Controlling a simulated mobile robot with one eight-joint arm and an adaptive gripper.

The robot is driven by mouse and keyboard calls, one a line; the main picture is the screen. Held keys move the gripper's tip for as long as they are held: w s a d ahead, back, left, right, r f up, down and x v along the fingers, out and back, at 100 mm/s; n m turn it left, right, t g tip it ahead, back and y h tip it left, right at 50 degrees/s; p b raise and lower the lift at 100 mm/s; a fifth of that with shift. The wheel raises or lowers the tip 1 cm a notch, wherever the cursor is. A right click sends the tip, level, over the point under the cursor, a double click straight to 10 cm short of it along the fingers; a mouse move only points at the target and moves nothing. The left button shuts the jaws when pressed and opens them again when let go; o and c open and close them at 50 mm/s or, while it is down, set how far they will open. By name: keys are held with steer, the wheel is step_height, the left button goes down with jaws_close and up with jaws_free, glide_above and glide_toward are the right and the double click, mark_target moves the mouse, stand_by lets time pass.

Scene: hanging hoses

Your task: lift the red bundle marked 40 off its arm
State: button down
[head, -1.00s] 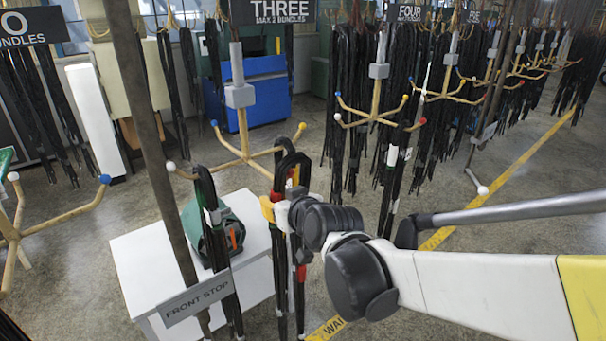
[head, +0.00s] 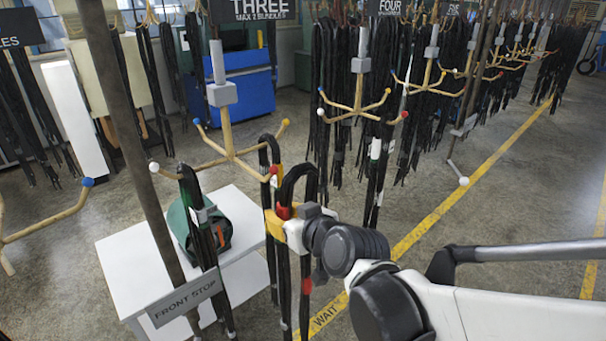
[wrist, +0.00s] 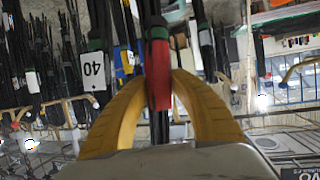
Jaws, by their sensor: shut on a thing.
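A black hose bundle with a red band (head: 283,211) is between the yellow fingers of my gripper (head: 276,224). Its loop stands upright above the fingers and its ends hang below. In the head view the loop shows just right of the hanger arm's red tip (head: 272,170), seemingly clear of it. In the wrist view the red band (wrist: 160,72) sits between the yellow fingers (wrist: 160,92). A white tag reading 40 (wrist: 93,70) shows on a green-banded black bundle to its left; I see no tag on the red-banded one.
Another bundle (head: 264,152) hangs close behind the held one on the same wooden hanger (head: 229,140). A bundle (head: 190,195) hangs on its left arm. A white table (head: 130,255) with a green bag stands below. More hangers with bundles (head: 357,105) stand to the right.

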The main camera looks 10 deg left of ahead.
steer(key=s+d+p, duration=0.1)
steer(key=s+d, duration=0.4)
steer(key=d, duration=0.1)
stand_by(0.7)
stand_by(0.4)
steer(key=w+d+f+m+h+b, duration=0.1)
steer(key=w+d+f+b, duration=0.1)
steer(key=d+f+b, duration=0.6)
steer(key=w+d+f+m+t+h+b, duration=0.1)
steer(key=w+d+f+b, duration=0.2)
steer(key=d+f+b, duration=0.6)
steer(key=w+d+f+m+t+h+b, duration=0.1)
steer(key=d+f+b, duration=0.7)
steer(key=f+b, duration=1)
step_height(320, 180, down, 4)
steer(key=shift+w+d+f+m+h, duration=0.2)
steer(key=shift+w+m+h, duration=0.4)
steer(key=shift+w, duration=0.5)
